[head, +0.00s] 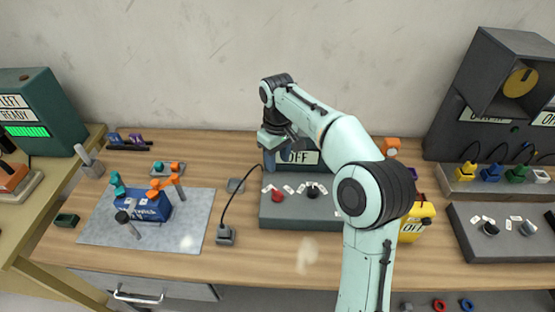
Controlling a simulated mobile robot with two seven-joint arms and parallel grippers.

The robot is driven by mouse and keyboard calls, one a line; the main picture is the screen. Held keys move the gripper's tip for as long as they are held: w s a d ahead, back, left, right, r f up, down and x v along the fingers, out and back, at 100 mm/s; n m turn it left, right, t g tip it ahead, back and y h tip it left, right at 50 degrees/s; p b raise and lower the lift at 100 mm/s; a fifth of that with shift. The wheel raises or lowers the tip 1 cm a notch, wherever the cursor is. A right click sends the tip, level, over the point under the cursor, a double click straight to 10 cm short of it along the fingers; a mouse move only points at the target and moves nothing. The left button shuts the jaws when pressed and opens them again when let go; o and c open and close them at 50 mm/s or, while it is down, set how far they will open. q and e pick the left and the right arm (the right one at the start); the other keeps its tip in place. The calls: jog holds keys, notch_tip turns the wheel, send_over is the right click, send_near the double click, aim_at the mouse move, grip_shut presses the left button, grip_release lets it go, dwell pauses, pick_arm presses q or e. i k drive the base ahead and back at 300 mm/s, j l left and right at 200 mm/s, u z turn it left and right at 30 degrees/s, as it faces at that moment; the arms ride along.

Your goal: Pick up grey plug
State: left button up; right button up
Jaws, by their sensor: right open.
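A grey plug (225,235) sits on the wooden bench, just right of the grey mat. A black cable rises from it and curves up to the right toward the box with the OFF sign. My right gripper (277,156) is open and empty, in front of the OFF sign at the back of the bench. It is above and to the right of the plug, well apart from it. Its fingertips are partly hard to make out against the dark box. My left gripper is not in view.
A grey panel (290,216) with red and black knobs lies right of the plug. The grey mat (180,236) bears a blue box (150,207) and several small parts. Bare wood shows in front of the plug.

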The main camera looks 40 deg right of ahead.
aim_at(224, 231)
jog(key=k+j, duration=0.75)
jog(key=j, duration=0.2)
